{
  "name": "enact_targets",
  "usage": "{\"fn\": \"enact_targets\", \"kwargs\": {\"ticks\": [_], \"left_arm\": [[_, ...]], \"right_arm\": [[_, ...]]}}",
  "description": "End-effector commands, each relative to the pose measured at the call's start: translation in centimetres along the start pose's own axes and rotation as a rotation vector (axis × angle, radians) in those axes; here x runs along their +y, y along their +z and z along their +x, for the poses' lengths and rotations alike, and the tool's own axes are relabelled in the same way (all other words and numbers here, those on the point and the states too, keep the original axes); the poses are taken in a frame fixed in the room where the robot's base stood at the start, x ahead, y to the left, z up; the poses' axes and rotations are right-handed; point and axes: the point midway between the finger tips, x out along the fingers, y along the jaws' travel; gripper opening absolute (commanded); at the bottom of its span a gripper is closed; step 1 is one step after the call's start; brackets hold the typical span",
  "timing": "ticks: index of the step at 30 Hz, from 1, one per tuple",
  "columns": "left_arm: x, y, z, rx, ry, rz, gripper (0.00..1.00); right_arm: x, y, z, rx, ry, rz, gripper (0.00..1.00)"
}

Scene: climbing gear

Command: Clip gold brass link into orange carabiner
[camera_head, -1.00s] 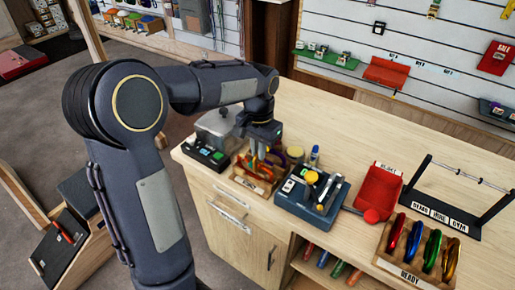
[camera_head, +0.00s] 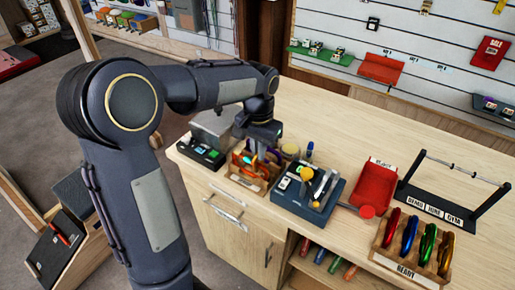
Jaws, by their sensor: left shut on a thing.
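My left gripper (camera_head: 262,148) points down over a small wooden rack (camera_head: 245,182) at the left of the bench. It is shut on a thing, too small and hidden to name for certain. An orange piece (camera_head: 238,159), perhaps the orange carabiner, shows at the rack just left of the fingers. A purple piece shows just right of them. A round gold-coloured piece (camera_head: 291,150) lies behind the rack to the right; I cannot tell whether it is the gold brass link. The fingers hide part of the rack's contents. My right gripper is not in view.
A blue tool tray (camera_head: 324,205) stands right of the rack, and a dark box (camera_head: 203,153) stands left. A red tray (camera_head: 376,185), a black bar stand (camera_head: 455,210) and a wooden holder with coloured carabiners (camera_head: 398,258) stand farther right. The bench behind is clear.

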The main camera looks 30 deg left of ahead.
Motion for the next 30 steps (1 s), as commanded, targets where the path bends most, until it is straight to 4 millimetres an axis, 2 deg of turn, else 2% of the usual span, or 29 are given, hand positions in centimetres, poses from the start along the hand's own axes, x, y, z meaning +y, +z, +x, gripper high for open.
{"fn": "enact_targets", "kwargs": {"ticks": [16, 30], "left_arm": [[1.4, 0.0, 0.1, 0.000, 0.000, 0.001, 0.00], [1.5, 0.0, 0.1, 0.000, 0.000, 0.001, 0.00]], "right_arm": [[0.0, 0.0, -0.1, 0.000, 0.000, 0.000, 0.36], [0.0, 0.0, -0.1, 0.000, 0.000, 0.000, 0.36]]}}
